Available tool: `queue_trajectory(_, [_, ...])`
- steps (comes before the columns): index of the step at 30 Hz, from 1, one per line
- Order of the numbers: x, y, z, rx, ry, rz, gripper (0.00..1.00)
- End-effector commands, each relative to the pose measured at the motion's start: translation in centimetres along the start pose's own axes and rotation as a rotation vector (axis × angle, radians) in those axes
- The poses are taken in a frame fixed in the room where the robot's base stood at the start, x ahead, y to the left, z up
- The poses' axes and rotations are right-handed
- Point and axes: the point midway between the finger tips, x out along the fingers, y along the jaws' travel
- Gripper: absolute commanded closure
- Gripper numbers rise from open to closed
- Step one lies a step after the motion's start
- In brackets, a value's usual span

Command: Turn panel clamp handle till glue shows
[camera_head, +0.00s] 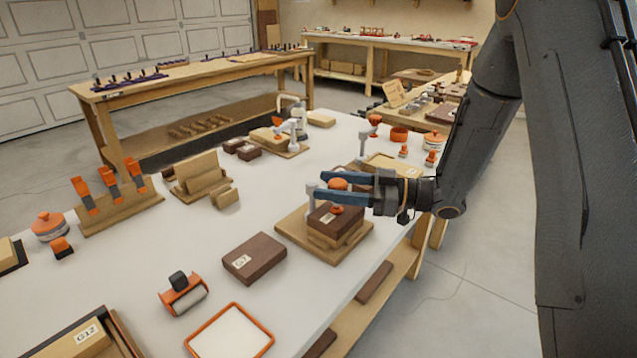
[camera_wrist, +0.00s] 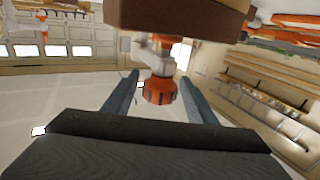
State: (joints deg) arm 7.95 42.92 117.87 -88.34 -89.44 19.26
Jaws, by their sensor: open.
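The panel clamp (camera_head: 311,196) is a grey frame with an orange handle (camera_head: 337,184) on top and an orange pad lower down. It grips a stack of dark and light wood panels (camera_head: 335,225) on a wooden base board (camera_head: 292,232). My gripper (camera_head: 321,183) is open, its two blue fingers level with the handle, one on each side. In the wrist view the orange handle (camera_wrist: 160,92) sits between the spread fingers (camera_wrist: 159,80), with gaps on both sides. No glue line is discernible at the panel joint in these views.
A dark block labelled G7 (camera_head: 254,258) lies in front of the base board. Another clamp (camera_head: 297,125) stands behind. The white bench top (camera_head: 205,243) has clear room left of the base board.

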Motion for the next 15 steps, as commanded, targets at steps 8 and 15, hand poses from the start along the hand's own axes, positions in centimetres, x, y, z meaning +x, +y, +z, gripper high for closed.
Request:
queue_trajectory(8, [2.6, 0.0, 0.0, -0.001, 0.0, 0.0, 0.48])
queue_trajectory(15, [2.8, 0.0, 0.0, -0.001, 0.0, 0.001, 0.48])
